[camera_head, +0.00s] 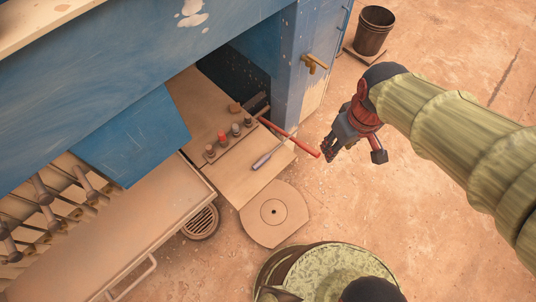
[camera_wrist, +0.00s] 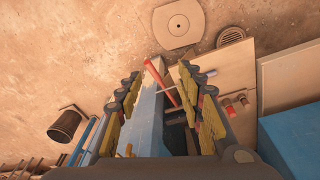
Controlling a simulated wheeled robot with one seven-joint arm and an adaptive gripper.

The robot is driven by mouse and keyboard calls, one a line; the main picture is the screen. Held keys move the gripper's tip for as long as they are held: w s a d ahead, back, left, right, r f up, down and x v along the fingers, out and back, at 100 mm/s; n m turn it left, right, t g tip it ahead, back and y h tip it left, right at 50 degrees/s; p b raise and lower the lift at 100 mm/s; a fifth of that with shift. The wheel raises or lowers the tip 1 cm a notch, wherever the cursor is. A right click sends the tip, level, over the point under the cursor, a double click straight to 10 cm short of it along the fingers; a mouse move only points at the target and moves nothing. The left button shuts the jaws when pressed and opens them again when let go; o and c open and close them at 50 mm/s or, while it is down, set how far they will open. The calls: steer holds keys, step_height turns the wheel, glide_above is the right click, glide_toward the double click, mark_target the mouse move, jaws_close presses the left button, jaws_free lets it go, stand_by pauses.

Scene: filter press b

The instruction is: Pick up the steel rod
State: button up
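A long thin red rod (camera_head: 290,138) lies at a slant on the wooden shelf (camera_head: 262,190), its near end sticking out past the shelf's right edge. It is the one loose rod I can make out; its metal cannot be told. My gripper (camera_head: 331,150) is just right of that end in the head view. In the wrist view the red rod (camera_wrist: 161,80) shows between the two fingers of my gripper (camera_wrist: 158,84). The fingers are wide apart and nothing is clamped between them. The rod's far end is partly hidden in the dark recess.
A screwdriver (camera_head: 266,158) and several small upright pieces, one a red cylinder (camera_head: 222,137), are on the shelf. A blue cabinet (camera_head: 290,60) with a brass tap (camera_head: 314,63) stands behind. A bucket (camera_head: 373,32) stands at the back. The sandy floor to the right is open.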

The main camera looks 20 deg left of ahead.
steer(key=w+a+f+n+g, duration=0.2)
steer(key=w+a+f+n, duration=0.1)
steer(key=a+f+n, duration=0.85)
steer(key=n+p, duration=0.1)
steer(key=n, duration=0.8)
glide_above(265, 157)
steer(key=shift+h, duration=0.4)
steer(key=f, duration=0.6)
steer(key=d+f, duration=0.1)
steer(key=f, duration=0.2)
steer(key=shift+s, duration=0.25)
steer(key=shift+w+a+f+n+t, duration=0.2)
steer(key=shift+a+f+n+t, duration=0.15)
steer(key=shift+n, duration=0.5)
steer(key=shift+a+f+b, duration=0.2)
steer(key=shift+f+b, duration=0.8)
steer(key=shift+f, duration=2.85)
steer(key=shift+c, duration=0.2)
jaws_close()
